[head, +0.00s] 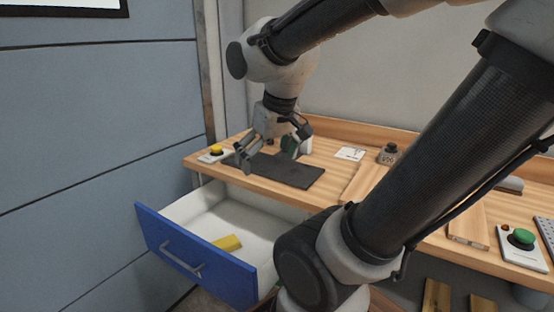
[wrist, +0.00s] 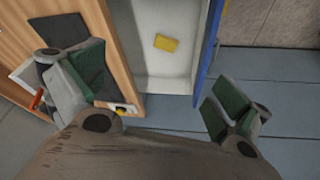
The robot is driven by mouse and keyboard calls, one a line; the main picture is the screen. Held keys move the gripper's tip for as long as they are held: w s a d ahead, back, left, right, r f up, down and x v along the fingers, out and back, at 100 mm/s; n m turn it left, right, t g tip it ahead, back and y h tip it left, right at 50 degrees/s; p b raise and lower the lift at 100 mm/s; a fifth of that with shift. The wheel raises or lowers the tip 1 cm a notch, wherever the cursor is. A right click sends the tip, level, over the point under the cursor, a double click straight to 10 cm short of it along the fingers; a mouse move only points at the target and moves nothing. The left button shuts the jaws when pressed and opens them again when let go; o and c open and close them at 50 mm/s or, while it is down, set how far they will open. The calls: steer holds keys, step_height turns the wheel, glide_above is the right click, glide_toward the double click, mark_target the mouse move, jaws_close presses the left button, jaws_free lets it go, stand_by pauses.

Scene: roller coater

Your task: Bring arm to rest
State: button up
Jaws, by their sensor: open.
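My gripper (head: 268,154) is open and empty in the head view, above the left part of the wooden bench, over the dark mat (head: 285,170). Its two green-padded fingers stand wide apart in the wrist view (wrist: 157,93), with nothing between them. My arm bends down from the top of the head view to the gripper. An open drawer with a blue front (head: 190,258) juts out below the bench. A yellow block (head: 227,243) lies inside it; it also shows in the wrist view (wrist: 166,44).
A yellow button box (head: 215,154) sits at the bench's left end. A green button box (head: 522,240) is at the right. A weight (head: 388,154) and a white card (head: 350,153) stand toward the back. The grey-blue wall (head: 95,110) is left of the drawer.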

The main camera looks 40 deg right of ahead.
steer(key=s, duration=0.1)
steer(key=s+r, duration=0.1)
steer(key=s, duration=0.1)
steer(key=s+a, duration=0.1)
steer(key=s, duration=0.1)
steer(key=shift+r, duration=0.3)
steer(key=shift+d, duration=0.1)
stand_by(0.8)
